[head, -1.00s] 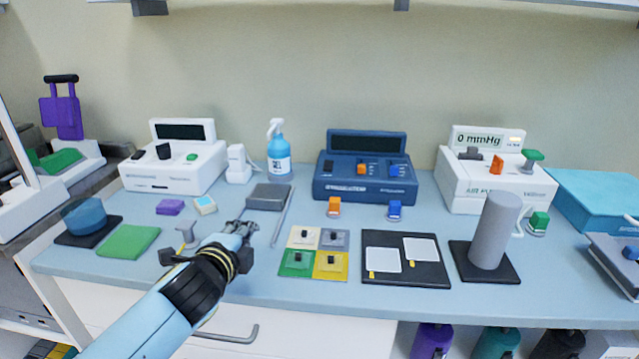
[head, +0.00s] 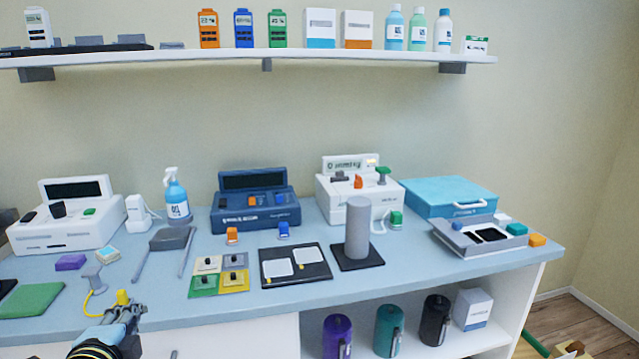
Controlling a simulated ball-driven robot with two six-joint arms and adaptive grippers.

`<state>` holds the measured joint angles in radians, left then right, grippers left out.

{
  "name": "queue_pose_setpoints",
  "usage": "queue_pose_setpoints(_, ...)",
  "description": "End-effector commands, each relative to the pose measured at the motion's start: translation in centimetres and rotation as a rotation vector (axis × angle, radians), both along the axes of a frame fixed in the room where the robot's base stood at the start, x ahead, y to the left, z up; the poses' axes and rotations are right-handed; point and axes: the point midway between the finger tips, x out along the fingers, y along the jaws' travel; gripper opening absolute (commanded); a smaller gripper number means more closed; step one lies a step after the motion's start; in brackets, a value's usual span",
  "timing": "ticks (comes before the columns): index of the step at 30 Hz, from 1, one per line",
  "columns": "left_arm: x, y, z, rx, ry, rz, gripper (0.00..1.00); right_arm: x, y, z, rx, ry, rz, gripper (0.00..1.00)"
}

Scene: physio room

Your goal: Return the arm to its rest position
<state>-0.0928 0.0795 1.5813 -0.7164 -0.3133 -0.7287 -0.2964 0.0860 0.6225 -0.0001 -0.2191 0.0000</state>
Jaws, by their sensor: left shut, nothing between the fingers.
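My left gripper (head: 125,318) shows at the lower left of the head view, shut and empty. It is in front of the counter's front edge, with its wrist cut off by the bottom of the picture. A small yellow block-like piece (head: 123,297) shows just behind the fingers. A grey stand with a yellow cord (head: 93,279) is on the counter just beyond the gripper, apart from it as far as I can tell. My right gripper is not in view.
The blue counter (head: 215,309) carries a white device (head: 70,217), a navy device (head: 254,203), four-colour pads (head: 232,281), a black board (head: 296,284) and a grey cylinder (head: 357,235). A shelf (head: 350,55) runs above. Bottles stand on the lower shelf (head: 389,330).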

Motion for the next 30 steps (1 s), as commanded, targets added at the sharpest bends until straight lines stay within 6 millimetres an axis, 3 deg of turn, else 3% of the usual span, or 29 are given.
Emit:
queue_pose_setpoints(11,-2.8,0.1,-6.5,-0.014,0.092,0.006,0.0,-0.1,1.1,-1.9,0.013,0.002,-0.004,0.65)
queue_pose_setpoints(17,-5.6,0.2,-12.3,-0.063,0.187,0.021,0.0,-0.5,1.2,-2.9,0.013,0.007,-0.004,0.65)
queue_pose_setpoints(20,-7.8,0.2,-16.2,-0.111,0.249,0.04,0.0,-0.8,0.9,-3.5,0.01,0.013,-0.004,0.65)
queue_pose_setpoints(23,-10.8,0.2,-21.0,-0.179,0.326,0.074,0.0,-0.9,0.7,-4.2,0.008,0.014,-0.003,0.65)
queue_pose_setpoints(26,-15.4,0.1,-26.8,-0.278,0.423,0.134,0.0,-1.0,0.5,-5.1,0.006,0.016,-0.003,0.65)
queue_pose_setpoints(30,-24.0,0.0,-35.2,-0.455,0.573,0.278,0.0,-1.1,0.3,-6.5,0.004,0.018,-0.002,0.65)
